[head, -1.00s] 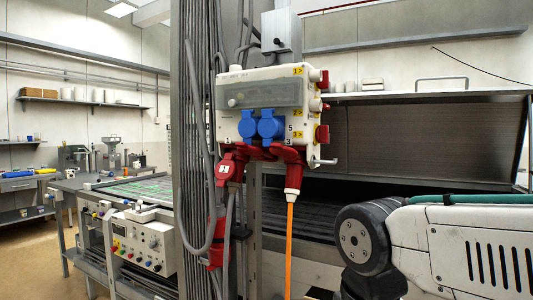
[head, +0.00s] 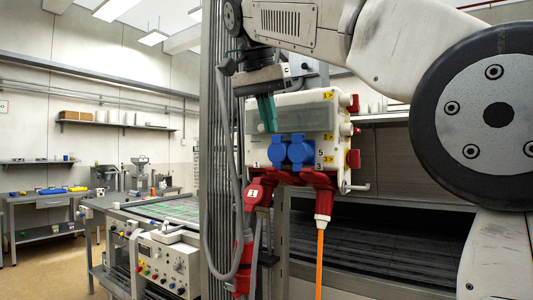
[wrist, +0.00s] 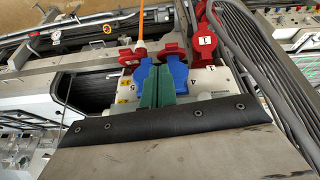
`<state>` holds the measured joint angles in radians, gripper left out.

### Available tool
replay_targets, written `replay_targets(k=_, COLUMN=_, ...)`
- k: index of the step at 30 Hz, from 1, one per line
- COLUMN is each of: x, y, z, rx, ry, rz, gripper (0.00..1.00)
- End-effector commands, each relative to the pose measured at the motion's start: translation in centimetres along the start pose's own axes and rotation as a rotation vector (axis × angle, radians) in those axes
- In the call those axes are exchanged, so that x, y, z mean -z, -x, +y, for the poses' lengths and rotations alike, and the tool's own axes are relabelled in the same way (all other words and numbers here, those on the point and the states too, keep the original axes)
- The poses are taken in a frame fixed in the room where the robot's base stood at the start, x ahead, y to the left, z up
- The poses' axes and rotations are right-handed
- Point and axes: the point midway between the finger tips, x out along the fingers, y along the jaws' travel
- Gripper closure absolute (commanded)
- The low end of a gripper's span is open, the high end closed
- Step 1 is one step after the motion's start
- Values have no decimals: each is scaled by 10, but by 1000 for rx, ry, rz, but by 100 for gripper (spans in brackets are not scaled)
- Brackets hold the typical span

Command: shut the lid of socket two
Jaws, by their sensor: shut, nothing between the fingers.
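A pale socket box (head: 312,112) hangs on a grey upright and carries two blue sockets (head: 289,151) side by side on its front. Red sockets (head: 290,178) run along its underside, one with a plug marked 1 and one with an orange cable. I cannot read which socket is two, nor tell how its lid stands. My gripper (head: 270,130) has green fingers, shut and empty, pointing down in front of the box's upper left part, above the blue sockets. The wrist view shows the fingers (wrist: 158,72) over the blue sockets (wrist: 176,72), partly hiding them; contact is unclear.
Grey cables (head: 222,150) run down the upright left of the box. An orange cable (head: 319,265) hangs below it. Red parts (head: 353,159) jut from the box's right side. A bench with a control unit (head: 165,262) stands at left; the dark hood opening is behind at right.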

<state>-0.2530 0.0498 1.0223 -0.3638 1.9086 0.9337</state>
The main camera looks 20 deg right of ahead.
Motion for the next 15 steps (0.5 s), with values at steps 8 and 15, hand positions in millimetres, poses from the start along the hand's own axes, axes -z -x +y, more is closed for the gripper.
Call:
replay_targets(k=8, x=10, y=18, z=-17, rx=-2, ry=-113, rz=23, gripper=100)
replay_targets(k=15, x=10, y=-13, z=-16, rx=-4, ry=-114, rz=22, gripper=100)
